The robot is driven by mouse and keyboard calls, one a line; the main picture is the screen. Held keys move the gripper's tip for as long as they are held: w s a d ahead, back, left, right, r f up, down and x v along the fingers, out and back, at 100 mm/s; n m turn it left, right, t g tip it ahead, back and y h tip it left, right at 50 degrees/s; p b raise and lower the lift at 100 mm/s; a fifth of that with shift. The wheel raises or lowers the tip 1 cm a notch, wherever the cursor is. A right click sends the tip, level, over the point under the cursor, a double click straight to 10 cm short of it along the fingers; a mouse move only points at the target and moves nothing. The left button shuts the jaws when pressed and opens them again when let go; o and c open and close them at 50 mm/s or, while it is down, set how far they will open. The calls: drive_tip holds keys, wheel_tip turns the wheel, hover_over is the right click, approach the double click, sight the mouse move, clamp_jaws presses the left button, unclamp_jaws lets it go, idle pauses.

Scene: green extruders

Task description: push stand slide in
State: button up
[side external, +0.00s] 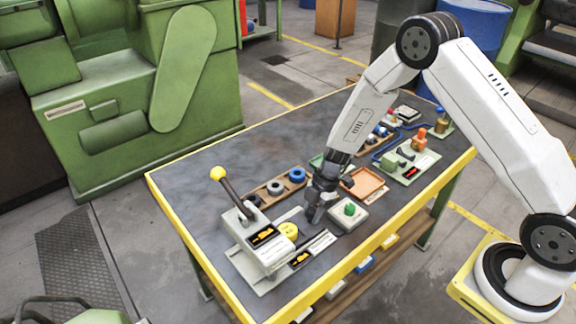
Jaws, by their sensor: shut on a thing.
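The grey stand (258,243) is at the left front of the table. Its lever carries a yellow ball knob (218,173) and leans up to the left. The slide (318,245) is a light, flat piece with dark markings, reaching out from the stand's right side. A yellow round part (288,231) sits beside the stand, near the slide. My gripper (314,216) points down just right of the yellow part, low over the slide's far side. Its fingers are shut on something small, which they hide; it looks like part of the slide.
A box with a green button (349,210) stands close on the right of my gripper. An orange tray (368,184) and several fixtures fill the right. The table's front left is clear.

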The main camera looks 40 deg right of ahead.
sight(283, 231)
drive_tip(key=shift+a, duration=4.95)
drive_tip(key=o, duration=0.9)
drive_tip(key=shift+d, duration=0.1)
drive_tip(key=shift+r, duration=0.1)
drive_tip(key=shift+r, duration=2.15)
drive_tip(key=shift+d, duration=0.1)
drive_tip(key=d+r, duration=0.4)
drive_tip(key=d, duration=0.2)
drive_tip(key=shift+d, duration=0.4)
drive_tip(key=shift+r, duration=0.1)
